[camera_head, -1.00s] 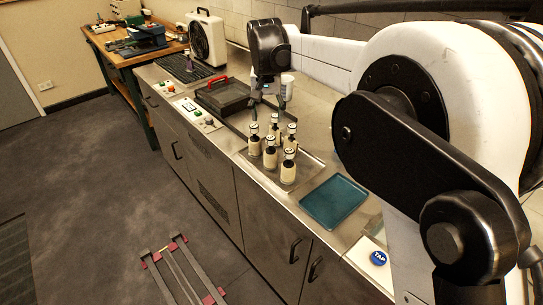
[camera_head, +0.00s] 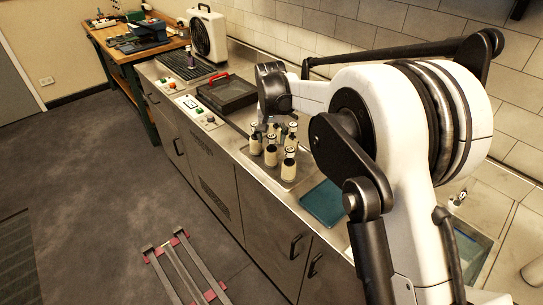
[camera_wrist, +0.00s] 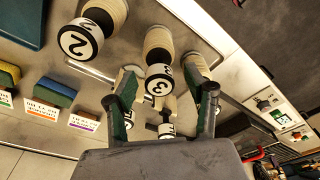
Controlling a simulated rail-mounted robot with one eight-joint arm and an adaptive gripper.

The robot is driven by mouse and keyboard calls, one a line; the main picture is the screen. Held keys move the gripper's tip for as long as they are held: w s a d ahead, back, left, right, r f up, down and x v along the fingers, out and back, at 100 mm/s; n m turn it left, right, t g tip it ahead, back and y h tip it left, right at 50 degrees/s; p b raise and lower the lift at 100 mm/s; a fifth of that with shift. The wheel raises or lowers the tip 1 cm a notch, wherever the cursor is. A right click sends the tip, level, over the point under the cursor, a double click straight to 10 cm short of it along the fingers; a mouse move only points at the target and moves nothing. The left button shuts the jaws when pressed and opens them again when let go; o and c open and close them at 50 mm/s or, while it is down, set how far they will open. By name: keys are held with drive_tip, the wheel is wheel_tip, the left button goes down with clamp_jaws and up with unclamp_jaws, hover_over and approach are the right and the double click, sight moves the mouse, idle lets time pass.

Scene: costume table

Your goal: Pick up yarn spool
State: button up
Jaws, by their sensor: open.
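Several yarn spools with cream yarn and black-and-white numbered caps stand together on a metal tray in the head view, one being the front spool (camera_head: 289,167). In the wrist view, the spool marked 3 (camera_wrist: 158,48) lies ahead of the space between my fingers, and the spool marked 2 (camera_wrist: 104,12) is at upper left. Other spools are partly hidden behind my fingers. My gripper (camera_head: 268,126) is low over the back of the group. It also shows in the wrist view (camera_wrist: 164,98), with its fingers apart. I cannot tell whether they touch a spool.
A teal tray (camera_head: 322,204) lies in front of the spools. A dark lidded box with a red handle (camera_head: 226,92) and a control panel (camera_head: 200,112) are behind and left. Labelled coloured blocks (camera_wrist: 45,98) are at left in the wrist view. Spools stand close around my fingers.

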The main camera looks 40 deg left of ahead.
clamp_jaws()
idle(0.3)
idle(0.4)
